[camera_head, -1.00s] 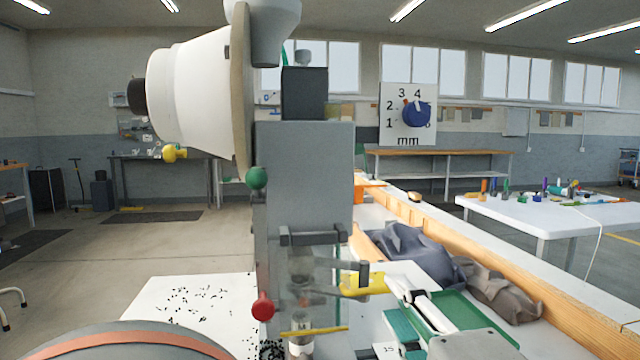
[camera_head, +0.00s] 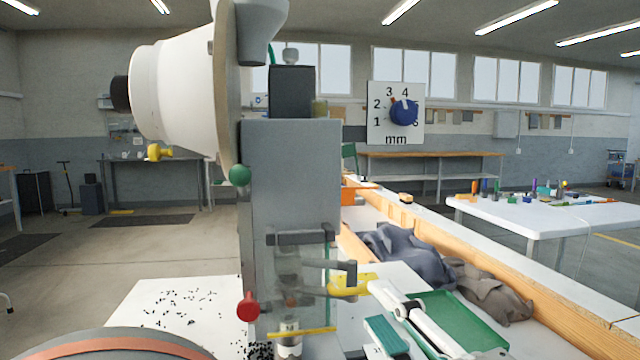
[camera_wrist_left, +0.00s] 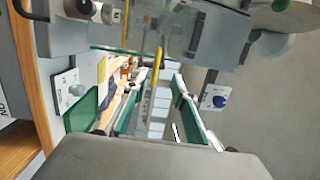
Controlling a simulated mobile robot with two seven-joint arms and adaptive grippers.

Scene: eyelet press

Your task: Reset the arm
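My left gripper (camera_head: 388,312) is at the bottom right of centre in the head view, with white fingers and teal pads. In the left wrist view its two fingers (camera_wrist_left: 155,88) stand apart with nothing gripped between them. It is just right of the grey eyelet press (camera_head: 290,180), near the yellow lever part (camera_head: 352,284) with its grey handle. Whether it touches the press is hard to tell. A thin yellow bar (camera_wrist_left: 157,66) shows beyond the fingertips in the wrist view. My right gripper is in neither view.
A green tray (camera_head: 465,308) lies close right of the fingers. Grey and brown crumpled cloths (camera_head: 410,248) lie behind it, beside a wooden rail (camera_head: 500,265). A red knob (camera_head: 248,307) sticks out of the press. A dial plate (camera_head: 383,128) with a blue knob stands behind.

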